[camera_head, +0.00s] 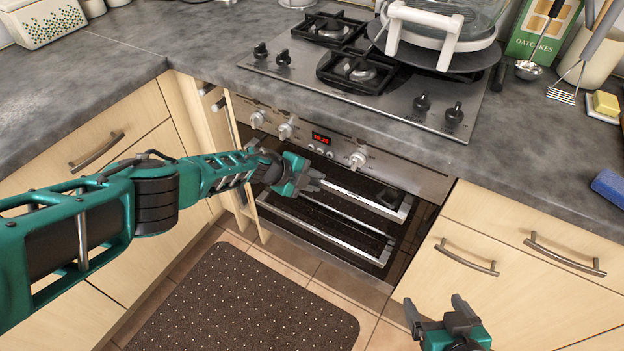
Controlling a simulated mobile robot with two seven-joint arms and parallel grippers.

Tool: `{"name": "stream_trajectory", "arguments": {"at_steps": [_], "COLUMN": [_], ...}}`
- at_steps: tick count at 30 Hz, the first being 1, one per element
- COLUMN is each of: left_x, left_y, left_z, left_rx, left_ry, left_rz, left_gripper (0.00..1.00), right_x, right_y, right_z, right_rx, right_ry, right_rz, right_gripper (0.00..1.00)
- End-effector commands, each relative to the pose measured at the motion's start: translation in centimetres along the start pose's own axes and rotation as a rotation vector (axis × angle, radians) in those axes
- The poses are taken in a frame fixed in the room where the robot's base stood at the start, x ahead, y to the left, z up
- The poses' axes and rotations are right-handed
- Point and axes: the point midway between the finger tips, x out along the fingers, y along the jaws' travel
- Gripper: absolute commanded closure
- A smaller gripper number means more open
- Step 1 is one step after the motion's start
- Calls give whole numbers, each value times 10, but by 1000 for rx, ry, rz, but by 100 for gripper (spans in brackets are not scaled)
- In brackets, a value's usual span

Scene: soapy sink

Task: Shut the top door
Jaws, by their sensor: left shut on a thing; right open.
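The oven (345,155) is set under the counter, with a control panel of knobs and a red lit display. Below the panel is the dark glass top door with a silver handle bar (368,198). My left gripper (310,181) reaches in from the left and is shut on the left end of this bar. Its fingers hide that end. Silver-edged dark glass (330,239) shows lower down; I cannot tell exactly how far the top door stands open. My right gripper (437,309) is open and empty at the bottom, in front of the right-hand drawers.
Wooden drawers (520,258) flank the oven on the right, cupboards on the left. A brown dotted mat (240,305) lies on the tiled floor in front.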

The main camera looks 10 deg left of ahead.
Motion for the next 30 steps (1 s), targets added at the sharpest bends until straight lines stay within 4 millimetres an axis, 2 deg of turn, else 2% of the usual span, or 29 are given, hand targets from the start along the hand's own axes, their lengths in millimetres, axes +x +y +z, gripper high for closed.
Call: {"name": "stream_trajectory", "arguments": {"at_steps": [1,4,5,9,17,23,30], "left_x": [1,1,1,1,-6,-33,-43], "left_y": [-20,-20,-20,-20,-21,-24,-18], "left_z": [-3,-4,-4,-4,-4,-3,1], "left_rx": [5,5,5,5,4,2,12], "left_ry": [-4,-3,-3,-3,-3,-5,-8], "left_rz": [-33,-33,-33,-33,-32,-31,-28], "left_gripper": [100,100,73,62,62,62,62], "right_x": [0,0,0,0,-4,-19,-13], "right_y": [0,0,0,0,0,1,1], "right_z": [0,0,0,1,-5,-27,-18], "right_rx": [0,0,0,0,0,0,-1], "right_ry": [0,0,0,-1,-1,-2,-1], "right_rz": [0,0,0,0,0,1,1], "right_gripper": [12,12,12,12,12,12,12]}}
